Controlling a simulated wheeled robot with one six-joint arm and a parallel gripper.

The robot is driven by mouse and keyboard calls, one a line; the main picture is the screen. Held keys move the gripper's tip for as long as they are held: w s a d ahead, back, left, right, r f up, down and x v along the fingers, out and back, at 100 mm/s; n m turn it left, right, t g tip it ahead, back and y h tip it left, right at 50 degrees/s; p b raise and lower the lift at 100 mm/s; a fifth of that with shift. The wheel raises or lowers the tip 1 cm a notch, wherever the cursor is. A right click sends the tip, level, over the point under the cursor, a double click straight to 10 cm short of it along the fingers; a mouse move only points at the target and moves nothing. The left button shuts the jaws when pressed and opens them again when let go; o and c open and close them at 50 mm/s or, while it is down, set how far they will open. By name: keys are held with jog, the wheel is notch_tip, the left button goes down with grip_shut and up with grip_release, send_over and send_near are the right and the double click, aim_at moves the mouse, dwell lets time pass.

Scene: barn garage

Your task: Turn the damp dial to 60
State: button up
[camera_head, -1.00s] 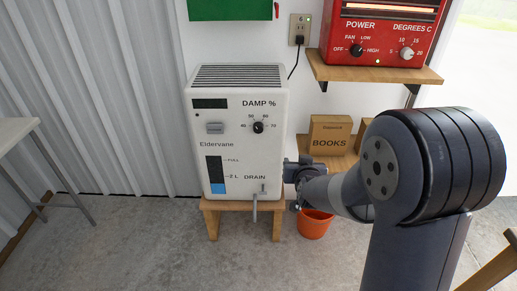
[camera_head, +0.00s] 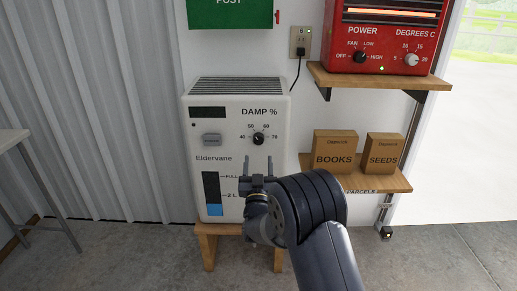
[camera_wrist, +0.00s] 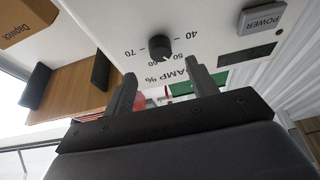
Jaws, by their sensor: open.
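The damp dial (camera_head: 258,139) is a small black knob on the upper front of a white dehumidifier (camera_head: 207,160), with marks 40, 50, 60 and 70 around it. In the wrist view the dial (camera_wrist: 160,48) appears upside down, and its pale pointer seems to lie between 50 and 60. My gripper (camera_head: 257,163) is just below the dial in the head view, fingers apart and pointing up at the panel. In the wrist view my gripper (camera_wrist: 163,72) is open and empty, roughly in line with the dial and apart from it. The arm hides the drain area.
A dark display (camera_head: 208,113) and a power button (camera_head: 212,140) sit left of the dial. A shelf (camera_head: 385,183) with BOOKS (camera_head: 335,150) and SEEDS (camera_head: 384,152) boxes is at right. A red heater (camera_head: 390,35) stands on a higher shelf (camera_head: 340,78).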

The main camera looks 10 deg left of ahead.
aim_at(258, 143)
jog(key=shift+b+x, duration=0.4)
jog(key=shift+x, duration=3.15)
jog(key=shift+c, duration=0.5)
jog(key=c, duration=0.9)
jog(key=shift+f, duration=0.1)
